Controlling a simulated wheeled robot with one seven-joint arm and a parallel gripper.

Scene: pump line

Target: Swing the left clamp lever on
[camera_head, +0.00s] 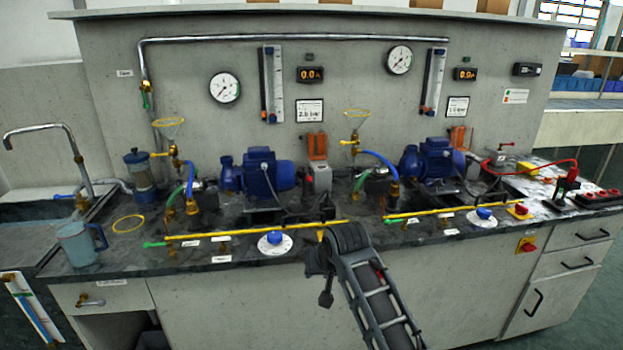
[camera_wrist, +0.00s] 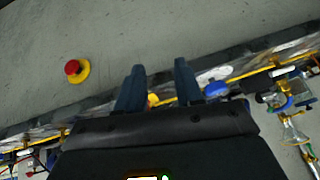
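The left pump (camera_head: 258,177), blue, stands on the dark bench in the head view. Dark bracket-like parts (camera_head: 293,217) sit at its front right, just behind a long yellow bar (camera_head: 260,230). The left clamp lever cannot be picked out surely among them. My gripper (camera_head: 322,238) is at the bench's front edge, near the right end of that bar, and partly covers what lies behind it. In the wrist view my gripper's two dark fingers (camera_wrist: 160,68) stand apart with nothing held between them. A small yellow part shows beyond the gap.
A blue knob on a white dial (camera_head: 274,242) is left of my gripper; another dial (camera_head: 482,217) is to the right. The right pump (camera_head: 433,160) stands behind. A blue jug (camera_head: 78,243) is at far left. A red emergency button (camera_head: 527,244) is on the cabinet front, also in the wrist view (camera_wrist: 75,69).

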